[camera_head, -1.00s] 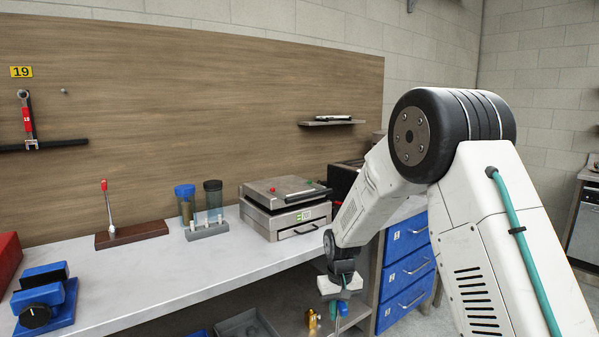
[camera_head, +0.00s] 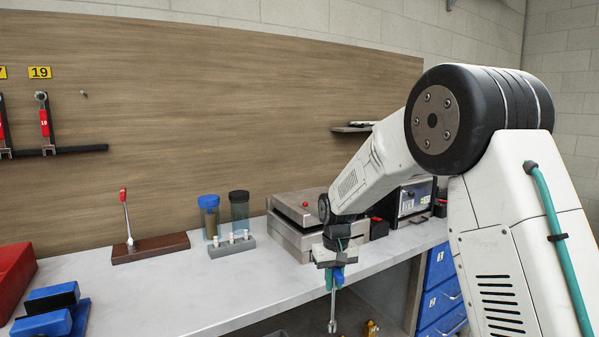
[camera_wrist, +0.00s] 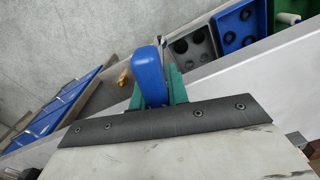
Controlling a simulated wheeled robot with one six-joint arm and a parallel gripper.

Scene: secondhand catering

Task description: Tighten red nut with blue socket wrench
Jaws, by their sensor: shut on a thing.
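My gripper (camera_head: 337,280) hangs in front of the workbench's front edge and is shut on the blue socket wrench. The wrench's silver shaft (camera_head: 332,312) points down below the gripper in the head view. Its blue handle (camera_wrist: 148,75) shows between the green fingers in the wrist view. I cannot make out a red nut for certain in either view. A small red knob (camera_head: 305,204) sits on top of the grey metal box (camera_head: 292,238) behind the gripper.
The workbench (camera_head: 210,290) has clear room at its front. Blue drawers (camera_head: 443,300) are at right.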

